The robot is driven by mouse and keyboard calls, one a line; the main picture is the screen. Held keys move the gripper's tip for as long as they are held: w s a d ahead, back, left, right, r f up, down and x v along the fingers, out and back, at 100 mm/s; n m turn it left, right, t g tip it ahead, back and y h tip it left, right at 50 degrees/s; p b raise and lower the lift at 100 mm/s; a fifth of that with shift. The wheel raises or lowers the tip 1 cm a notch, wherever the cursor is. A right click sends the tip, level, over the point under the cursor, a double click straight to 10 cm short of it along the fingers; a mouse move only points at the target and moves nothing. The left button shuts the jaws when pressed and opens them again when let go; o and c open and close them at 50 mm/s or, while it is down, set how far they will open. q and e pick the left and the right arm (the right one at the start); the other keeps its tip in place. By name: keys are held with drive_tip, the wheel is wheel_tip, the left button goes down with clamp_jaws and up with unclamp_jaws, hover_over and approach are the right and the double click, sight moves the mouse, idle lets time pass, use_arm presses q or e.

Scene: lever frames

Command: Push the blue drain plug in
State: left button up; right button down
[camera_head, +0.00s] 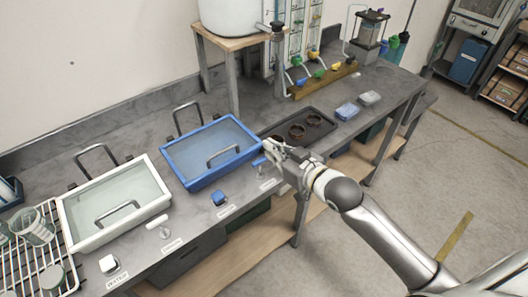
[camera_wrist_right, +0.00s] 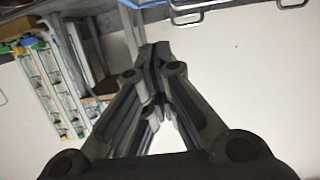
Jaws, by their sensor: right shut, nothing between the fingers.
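The blue basin (camera_head: 205,178) is set in the grey counter and has a clear lid with a grey handle. Two blue fittings are at its front: a block-shaped knob (camera_head: 218,198) and a small T-shaped handle (camera_head: 259,162) on a pale stem. The labels by them are too small to read, so I cannot tell for sure which is the drain plug. My right gripper (camera_head: 268,147) is just right of the T-shaped handle; contact is unclear. Its fingers (camera_wrist_right: 155,52) are shut and empty in the right wrist view. My left gripper is not in view.
A white basin (camera_head: 65,212) with a white knob (camera_head: 108,264) and white T-shaped handle (camera_head: 164,230) is at left. A dark tray (camera_head: 322,138) with round items lies behind my right gripper. A wire rack (camera_head: 32,250) is at far left. Open floor (camera_head: 390,190) lies right.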

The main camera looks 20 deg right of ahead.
sight(261, 162)
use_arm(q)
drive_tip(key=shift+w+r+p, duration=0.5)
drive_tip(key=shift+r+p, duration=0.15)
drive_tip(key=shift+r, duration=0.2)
use_arm(e)
drive_tip(key=w+a+f, duration=0.1)
drive_tip(key=w+f, duration=0.2)
drive_tip(key=f, duration=0.2)
drive_tip(key=shift+w, duration=0.15)
drive_tip(key=shift+a, duration=0.1)
wheel_tip(261, 162, down, 4)
drive_tip(key=shift+r+b, duration=0.25)
drive_tip(key=shift+b, duration=0.7)
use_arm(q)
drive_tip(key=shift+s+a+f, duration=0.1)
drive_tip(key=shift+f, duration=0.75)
use_arm(e)
drive_tip(key=shift+r, duration=0.1)
